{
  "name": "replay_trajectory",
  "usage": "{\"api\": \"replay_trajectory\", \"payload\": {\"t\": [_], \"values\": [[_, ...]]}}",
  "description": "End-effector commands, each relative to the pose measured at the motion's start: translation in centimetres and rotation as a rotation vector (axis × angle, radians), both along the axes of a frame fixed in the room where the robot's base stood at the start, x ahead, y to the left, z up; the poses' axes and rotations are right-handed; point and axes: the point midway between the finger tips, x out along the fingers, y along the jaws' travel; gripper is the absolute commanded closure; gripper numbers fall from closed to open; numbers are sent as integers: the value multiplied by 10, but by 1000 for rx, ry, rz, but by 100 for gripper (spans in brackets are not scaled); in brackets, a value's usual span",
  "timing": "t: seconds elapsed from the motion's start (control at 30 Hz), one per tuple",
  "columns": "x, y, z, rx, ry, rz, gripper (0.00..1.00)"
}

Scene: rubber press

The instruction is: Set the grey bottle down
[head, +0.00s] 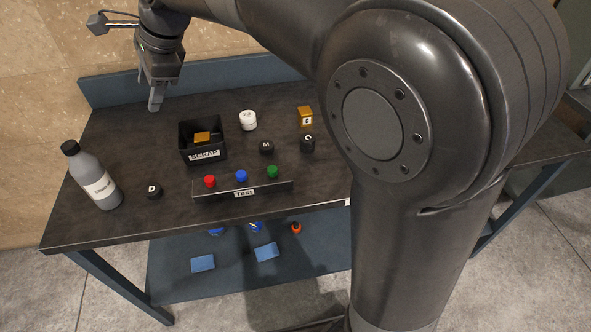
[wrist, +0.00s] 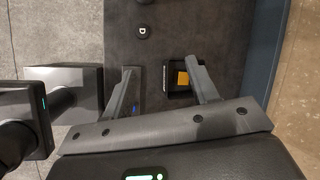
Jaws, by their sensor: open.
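The grey bottle (head: 93,176) with a black cap and a white label stands upright at the left end of the dark table (head: 130,222). My gripper (head: 155,104) is above the back left part of the table, behind the bottle and to its right, apart from it. In the wrist view my gripper (wrist: 164,85) shows its two fingers spread wide with nothing held between them. I cannot make out the bottle in the wrist view.
A black scrap box (head: 203,143) holds an orange piece. A button panel (head: 243,190) stands at the front. Black pucks marked D (head: 154,191), M (head: 267,147) and C, a white jar (head: 248,120) and an orange block (head: 306,117) stand around. The back left tabletop is clear.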

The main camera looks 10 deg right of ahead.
Motion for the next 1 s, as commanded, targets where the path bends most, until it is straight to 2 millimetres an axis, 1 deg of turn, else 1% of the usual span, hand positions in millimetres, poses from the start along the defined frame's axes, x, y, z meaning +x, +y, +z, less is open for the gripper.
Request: {"api": "replay_trajectory", "payload": {"t": [0.03, 0.07, 0.1, 0.17, 0.2, 0.27, 0.3, 0.37, 0.4, 0.47, 0.5, 0.6, 0.7, 0.83, 0.9, 1.0], "values": [[-8, -28, 5, -25, -53, 38, 46], [-13, -44, 5, -48, -85, 69, 46], [-21, -64, 6, -76, -127, 112, 46], [-33, -92, 5, -123, -188, 177, 46], [-42, -110, 3, -157, -226, 221, 46], [-57, -136, 1, -210, -281, 288, 46], [-68, -153, -2, -248, -314, 335, 46], [-84, -176, -7, -306, -362, 402, 46], [-95, -191, -11, -347, -392, 450, 46], [-113, -212, -19, -411, -430, 523, 46], [-125, -225, -24, -455, -454, 573, 46], [-155, -255, -40, -565, -501, 696, 46], [-182, -277, -57, -662, -525, 813, 46], [-206, -296, -74, -755, -538, 928, 46], [-213, -301, -81, -784, -540, 969, 46], [-219, -305, -85, -807, -540, 999, 46]]}}
